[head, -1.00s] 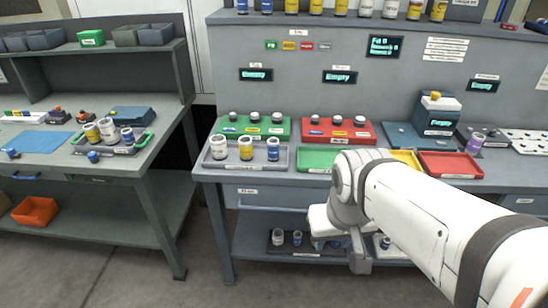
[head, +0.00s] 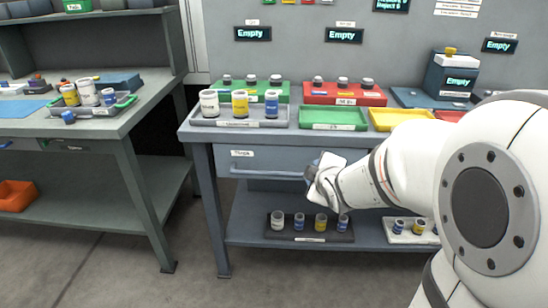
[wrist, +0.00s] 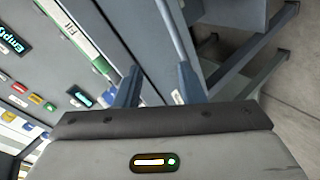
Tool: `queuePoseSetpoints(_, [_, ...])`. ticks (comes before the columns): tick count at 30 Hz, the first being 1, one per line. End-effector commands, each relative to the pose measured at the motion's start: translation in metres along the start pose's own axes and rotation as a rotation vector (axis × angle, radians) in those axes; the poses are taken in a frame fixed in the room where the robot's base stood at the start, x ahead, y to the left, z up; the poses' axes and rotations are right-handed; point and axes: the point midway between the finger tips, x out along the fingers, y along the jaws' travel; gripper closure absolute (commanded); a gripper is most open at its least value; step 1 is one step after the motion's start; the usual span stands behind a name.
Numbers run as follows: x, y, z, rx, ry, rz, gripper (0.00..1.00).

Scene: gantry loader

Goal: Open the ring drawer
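The ring drawer (head: 262,160) is the grey front with a small white label under the left part of the right-hand workbench; it looks shut. Its long bar handle (head: 262,174) runs across the front, and the bar also shows in the wrist view (wrist: 178,27). My gripper (head: 313,178) is at the right end of the handle in the head view, its fingers partly hidden. In the wrist view my fingers (wrist: 158,82) are apart with a gap between them. The bar runs down toward the right finger; I cannot tell whether it touches.
Above the drawer stands a grey tray (head: 205,122) with jars. Green (head: 333,126) and yellow (head: 395,121) trays sit beside it. A dark tray (head: 283,237) with several small jars lies on the lower shelf. Open floor lies left of the bench leg (head: 208,210).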

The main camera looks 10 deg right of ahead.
Motion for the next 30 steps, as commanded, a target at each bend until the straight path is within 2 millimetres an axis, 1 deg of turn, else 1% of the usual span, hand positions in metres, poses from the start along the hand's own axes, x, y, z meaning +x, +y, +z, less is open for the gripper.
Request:
queuePoseSetpoints(1, [0.026,-0.023,0.009,-0.07,0.04,0.031,0.64])
queuePoseSetpoints(3, [0.045,-0.033,0.009,-0.167,0.101,0.086,0.64])
queuePoseSetpoints(6, [0.065,-0.044,0.006,-0.285,0.173,0.158,0.64])
queuePoseSetpoints(10, [0.079,-0.053,0.003,-0.385,0.237,0.23,0.64])
queuePoseSetpoints(17, [0.09,-0.054,-0.003,-0.44,0.273,0.272,0.64])
queuePoseSetpoints(20, [0.102,-0.051,-0.008,-0.439,0.273,0.272,0.64])
queuePoseSetpoints(27, [0.138,-0.044,-0.02,-0.437,0.272,0.271,0.64])
queuePoseSetpoints(30, [0.148,-0.041,-0.023,-0.437,0.271,0.271,0.64])
